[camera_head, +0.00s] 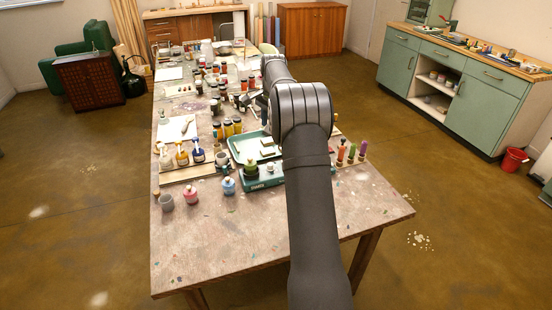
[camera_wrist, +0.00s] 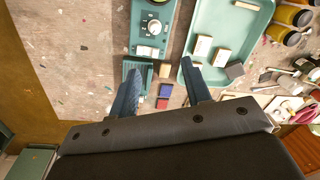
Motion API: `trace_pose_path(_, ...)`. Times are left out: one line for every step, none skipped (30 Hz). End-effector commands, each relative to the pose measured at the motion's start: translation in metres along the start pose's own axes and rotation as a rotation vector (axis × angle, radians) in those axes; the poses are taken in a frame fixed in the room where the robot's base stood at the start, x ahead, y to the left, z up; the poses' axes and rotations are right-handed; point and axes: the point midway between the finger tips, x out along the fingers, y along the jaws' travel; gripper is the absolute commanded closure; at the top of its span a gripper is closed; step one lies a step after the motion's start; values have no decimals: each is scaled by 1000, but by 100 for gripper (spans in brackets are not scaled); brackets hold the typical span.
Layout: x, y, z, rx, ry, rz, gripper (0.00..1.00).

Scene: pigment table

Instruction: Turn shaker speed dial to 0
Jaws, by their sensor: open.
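In the wrist view a teal device, apparently the shaker (camera_wrist: 139,33), has a round dial (camera_wrist: 155,26) with a pale centre. A white switch or label sits below the dial. The dial's setting is too small to read. In the head view the teal shaker (camera_head: 262,184) stands near the front of the table, with a dark jar (camera_head: 251,167) on it. My gripper (camera_wrist: 160,66) is open in the wrist view. Its two blue-grey fingers are apart, with the dial beyond the fingertips and not between them. In the head view my arm hides the gripper and part of the shaker.
A pale teal tray (camera_wrist: 226,45) with small blocks lies right of the device. Red and blue blocks (camera_wrist: 165,90) show between the fingers. Bottles (camera_head: 198,152) and a rack of coloured tubes (camera_head: 351,154) stand nearby. The table's front (camera_head: 235,245) is mostly clear.

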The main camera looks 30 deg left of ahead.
Motion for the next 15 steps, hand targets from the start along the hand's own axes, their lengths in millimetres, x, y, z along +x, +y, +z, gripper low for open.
trace_pose_path(0, 5, 1, -88, 4, -20, 56)
trace_pose_path(1, 7, 1, -146, 8, -33, 56)
trace_pose_path(2, 9, 2, -222, 14, -50, 56)
trace_pose_path(2, 11, 3, -279, 20, -63, 56)
trace_pose_path(3, 13, 3, -336, 28, -75, 56)
trace_pose_path(4, 16, 4, -411, 39, -89, 56)
trace_pose_path(5, 19, 5, -467, 48, -101, 56)
trace_pose_path(6, 21, 6, -523, 57, -111, 56)
trace_pose_path(6, 25, 7, -597, 72, -123, 56)
trace_pose_path(7, 28, 8, -652, 83, -132, 56)
trace_pose_path(8, 31, 8, -707, 97, -140, 56)
trace_pose_path(8, 34, 10, -778, 114, -151, 56)
trace_pose_path(9, 37, 11, -831, 128, -157, 56)
trace_pose_path(9, 40, 12, -882, 142, -161, 56)
trace_pose_path(10, 44, 14, -947, 160, -167, 56)
